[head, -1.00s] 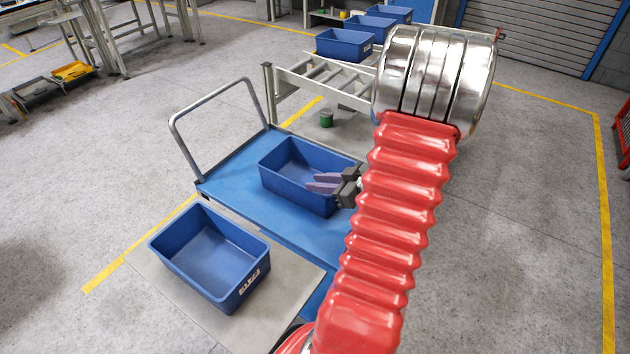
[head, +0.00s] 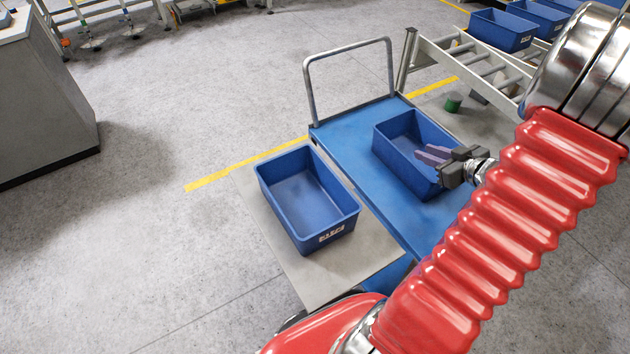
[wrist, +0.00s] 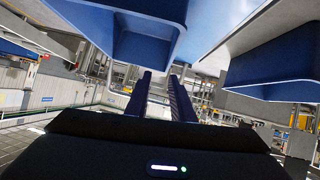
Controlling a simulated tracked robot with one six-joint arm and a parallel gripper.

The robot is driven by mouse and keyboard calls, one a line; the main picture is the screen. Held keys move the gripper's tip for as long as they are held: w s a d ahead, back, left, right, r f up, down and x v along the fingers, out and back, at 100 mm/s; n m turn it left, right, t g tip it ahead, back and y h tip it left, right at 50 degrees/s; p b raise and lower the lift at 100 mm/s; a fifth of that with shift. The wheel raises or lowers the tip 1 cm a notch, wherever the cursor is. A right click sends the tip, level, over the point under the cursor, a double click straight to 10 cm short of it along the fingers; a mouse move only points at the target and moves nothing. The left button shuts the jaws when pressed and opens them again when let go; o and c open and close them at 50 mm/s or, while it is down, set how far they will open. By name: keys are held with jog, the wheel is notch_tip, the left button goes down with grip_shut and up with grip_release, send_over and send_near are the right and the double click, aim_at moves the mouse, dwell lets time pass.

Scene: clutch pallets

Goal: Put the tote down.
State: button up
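One blue tote (head: 330,227) with a white label sits upright on a flat grey board (head: 262,235). A second blue tote (head: 402,172) stands on the blue cart deck (head: 350,140). My gripper (head: 432,155) overlaps the right side of the cart tote in the head view; its height above that tote is hard to tell. Its two purple fingers are apart, with nothing between them. The wrist view shows the fingers (wrist: 160,95) with a clear gap, and blue tote-like walls at upper left (wrist: 125,35) and right (wrist: 270,85). Both totes look empty inside.
The cart has a grey upright handle (head: 348,62). Behind it stand a roller conveyor (head: 470,60) and several more blue totes (head: 503,30). A small green can (head: 453,102) is on the floor. A grey cabinet (head: 45,100) stands far left; the floor between is clear.

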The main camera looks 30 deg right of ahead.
jog(key=w+r+g+h, duration=0.1)
jog(key=w+r+h, duration=0.2)
jog(key=w+r, duration=0.25)
jog(key=w+a+r+m+g+h, duration=0.2)
jog(key=a+r+h, duration=0.1)
jog(key=a+r, duration=0.8)
jog(key=s+a+g+y, duration=0.1)
jog(key=s+a+y, duration=0.1)
jog(key=s+a, duration=0.3)
jog(key=s+a+g+y, duration=0.1)
jog(key=s+a, duration=0.4)
jog(key=a, duration=0.9)
jog(key=s+a+g+y, duration=0.1)
jog(key=s+a+y, duration=0.2)
jog(key=a, duration=0.6)
jog(key=shift+s+a+r+n+g, duration=0.2)
jog(key=shift+s+r+n+g, duration=0.1)
jog(key=shift+s, duration=0.8)
